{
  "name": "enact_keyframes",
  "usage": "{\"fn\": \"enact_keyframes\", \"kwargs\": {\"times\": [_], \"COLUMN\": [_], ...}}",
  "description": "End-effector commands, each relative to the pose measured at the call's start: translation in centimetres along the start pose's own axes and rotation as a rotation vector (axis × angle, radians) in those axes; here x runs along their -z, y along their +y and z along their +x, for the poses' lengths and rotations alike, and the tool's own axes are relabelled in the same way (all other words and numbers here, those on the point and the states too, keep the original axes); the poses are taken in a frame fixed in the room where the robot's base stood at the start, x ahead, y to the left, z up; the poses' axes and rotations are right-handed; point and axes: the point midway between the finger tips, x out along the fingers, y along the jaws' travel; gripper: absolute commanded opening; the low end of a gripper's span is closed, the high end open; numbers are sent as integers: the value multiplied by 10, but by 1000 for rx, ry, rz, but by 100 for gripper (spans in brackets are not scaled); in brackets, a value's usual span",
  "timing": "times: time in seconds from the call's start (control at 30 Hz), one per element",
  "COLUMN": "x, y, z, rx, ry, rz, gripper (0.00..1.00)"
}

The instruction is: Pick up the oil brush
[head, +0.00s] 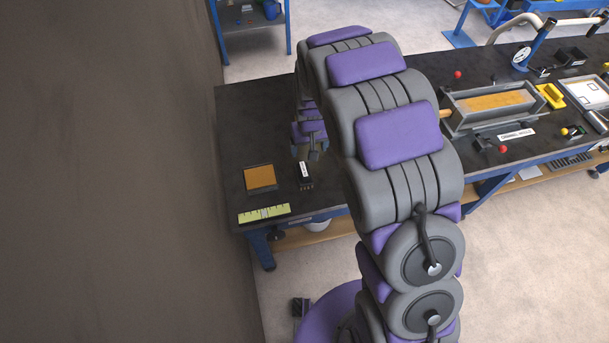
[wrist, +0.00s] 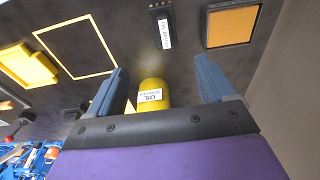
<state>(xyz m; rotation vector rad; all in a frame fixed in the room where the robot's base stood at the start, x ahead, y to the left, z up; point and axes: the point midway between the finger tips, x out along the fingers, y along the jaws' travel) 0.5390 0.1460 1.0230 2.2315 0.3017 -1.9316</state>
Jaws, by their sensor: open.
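The oil brush appears to be the yellow, round-topped object (wrist: 152,95) with a white label starting "OIL" in the wrist view. It shows between the two blue fingers of my gripper (wrist: 158,85), with gaps on both sides. No bristles show, and its lower part is hidden behind the gripper's dark palm bar. My gripper is open. In the head view my gripper (head: 313,152) is small and partly hidden behind my arm, over the black bench's left part; the yellow object cannot be made out there.
A small black labelled item (head: 305,175) and an orange square in a dark frame (head: 261,178) lie on the bench (head: 245,115). A yellow-green strip (head: 264,213) lies at the front edge. A dark wall (head: 110,170) borders the left. A channel apparatus (head: 492,103) stands right.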

Motion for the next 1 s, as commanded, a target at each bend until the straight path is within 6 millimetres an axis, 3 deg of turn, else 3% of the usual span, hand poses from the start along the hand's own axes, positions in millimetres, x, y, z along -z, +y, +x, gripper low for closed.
{"fn": "enact_keyframes", "kwargs": {"times": [0.27, 0.8, 1.0], "x": [5, 3, 4], "y": [-4, -4, -4], "z": [19, 112, 130], "rx": [1, 1, 1], "ry": [5, 2, 5], "rz": [-8, -6, -7], "gripper": [83, 83, 83]}}
